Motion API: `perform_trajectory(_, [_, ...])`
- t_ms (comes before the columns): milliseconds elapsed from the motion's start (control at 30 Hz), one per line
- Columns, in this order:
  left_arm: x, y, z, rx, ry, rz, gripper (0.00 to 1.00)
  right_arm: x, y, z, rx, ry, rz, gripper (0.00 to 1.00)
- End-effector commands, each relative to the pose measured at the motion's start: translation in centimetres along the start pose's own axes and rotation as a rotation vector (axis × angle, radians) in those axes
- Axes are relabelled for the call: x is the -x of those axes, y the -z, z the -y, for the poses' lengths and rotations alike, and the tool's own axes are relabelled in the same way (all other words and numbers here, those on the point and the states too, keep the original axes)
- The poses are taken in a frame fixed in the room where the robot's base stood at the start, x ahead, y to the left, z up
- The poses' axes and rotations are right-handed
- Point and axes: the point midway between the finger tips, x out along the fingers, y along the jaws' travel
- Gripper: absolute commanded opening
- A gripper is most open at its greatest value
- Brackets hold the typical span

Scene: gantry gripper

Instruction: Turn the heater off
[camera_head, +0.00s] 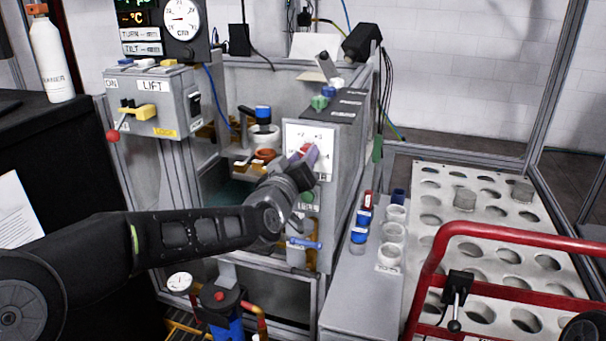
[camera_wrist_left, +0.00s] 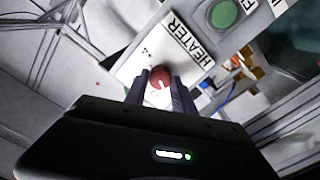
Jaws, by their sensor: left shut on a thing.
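The heater knob is a round red knob (camera_wrist_left: 161,78) with a pale mark on it, on a white plate labelled HEATER (camera_wrist_left: 197,47). In the head view the white dial plate (camera_head: 296,134) is on the front of the grey control box. My left gripper (camera_head: 308,160) reaches it from the lower left. In the left wrist view the gripper's two fingers (camera_wrist_left: 161,88) are on either side of the red knob, shut on it. The gripper hides part of the plate in the head view. My right gripper is not in view.
A green button (camera_wrist_left: 223,14) is beside the heater plate. A blue handle (camera_head: 304,243) sticks out below the gripper. White cups (camera_head: 391,232) and blue-capped vials stand on the ledge to the right. A red rail (camera_head: 480,230) crosses before a holed rack (camera_head: 500,215).

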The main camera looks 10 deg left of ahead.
Motion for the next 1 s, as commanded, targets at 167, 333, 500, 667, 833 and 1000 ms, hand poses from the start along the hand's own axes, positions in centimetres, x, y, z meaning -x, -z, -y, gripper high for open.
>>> perform_trajectory(167, [0.0, -0.4, 0.3, 0.164, -0.001, -0.002, 0.00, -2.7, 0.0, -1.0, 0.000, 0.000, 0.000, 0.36])
perform_trajectory(333, [0.0, -0.4, 0.2, 0.298, -0.001, 0.000, 0.00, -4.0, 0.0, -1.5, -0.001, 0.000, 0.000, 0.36])
perform_trajectory(500, [0.0, -0.2, 0.1, 0.395, 0.000, 0.000, 0.00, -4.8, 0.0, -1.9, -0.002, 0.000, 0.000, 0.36])
perform_trajectory(667, [0.0, -0.1, 0.1, 0.446, 0.000, 0.001, 0.00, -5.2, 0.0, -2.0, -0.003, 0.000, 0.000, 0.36])
perform_trajectory(833, [0.0, 0.0, 0.1, 0.467, 0.001, 0.000, 0.00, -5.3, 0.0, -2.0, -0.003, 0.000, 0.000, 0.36])
perform_trajectory(1000, [0.0, 0.0, 0.0, 0.468, 0.001, 0.000, 0.00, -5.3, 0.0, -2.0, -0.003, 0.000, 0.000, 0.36])
